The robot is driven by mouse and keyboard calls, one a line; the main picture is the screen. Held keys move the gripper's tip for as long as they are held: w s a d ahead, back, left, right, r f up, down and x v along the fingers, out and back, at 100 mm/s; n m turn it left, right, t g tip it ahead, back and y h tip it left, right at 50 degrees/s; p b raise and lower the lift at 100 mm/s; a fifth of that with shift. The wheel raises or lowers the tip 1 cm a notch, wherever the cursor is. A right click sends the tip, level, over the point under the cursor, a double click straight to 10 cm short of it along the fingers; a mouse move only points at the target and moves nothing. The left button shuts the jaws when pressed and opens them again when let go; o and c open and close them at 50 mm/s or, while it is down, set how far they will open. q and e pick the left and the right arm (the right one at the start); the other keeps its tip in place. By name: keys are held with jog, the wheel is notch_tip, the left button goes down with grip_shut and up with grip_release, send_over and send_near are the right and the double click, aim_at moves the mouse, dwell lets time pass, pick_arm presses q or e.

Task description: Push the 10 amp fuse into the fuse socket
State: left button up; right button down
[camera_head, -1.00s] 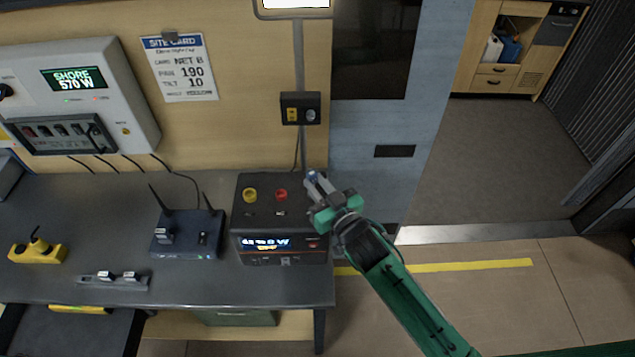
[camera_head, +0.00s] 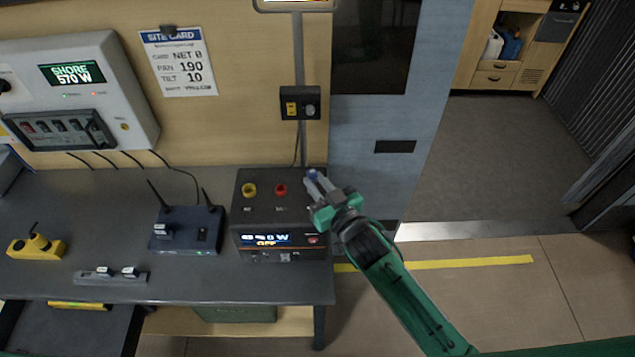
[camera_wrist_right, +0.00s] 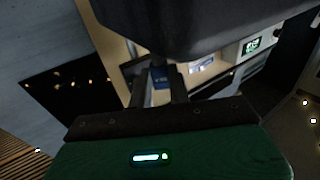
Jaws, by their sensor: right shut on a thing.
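My right gripper (camera_head: 314,183) is shut on a small blue fuse (camera_head: 311,174), over the back right corner of the black power box. In the right wrist view the fuse (camera_wrist_right: 160,79) shows as a blue piece between the two fingers; its marking is too blurred to read. The black power box (camera_head: 262,212) stands on the bench with a yellow and a red round terminal on top and a lit display in front. I cannot make out the fuse socket; the gripper covers the box's right side. Whether the fuse touches the box is unclear. My left gripper is not in view.
A dark router (camera_head: 185,240) with two antennas stands left of the box. A grey strip (camera_head: 112,279) and a yellow device (camera_head: 37,247) lie further left on the bench. A black wall outlet (camera_head: 300,107) sits above the box. The floor right of the bench is clear.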

jog(key=shift+f+b, duration=0.6)
jog(key=shift+f, duration=0.45)
jog(key=c, duration=1.2)
grip_release()
jog(key=shift+c, duration=0.2)
jog(key=shift+s+d+f, duration=0.1)
jog(key=shift+s+d, duration=0.05)
jog(key=shift+s, duration=0.1)
jog(key=b+v, duration=0.4)
jog(key=v, duration=0.9)
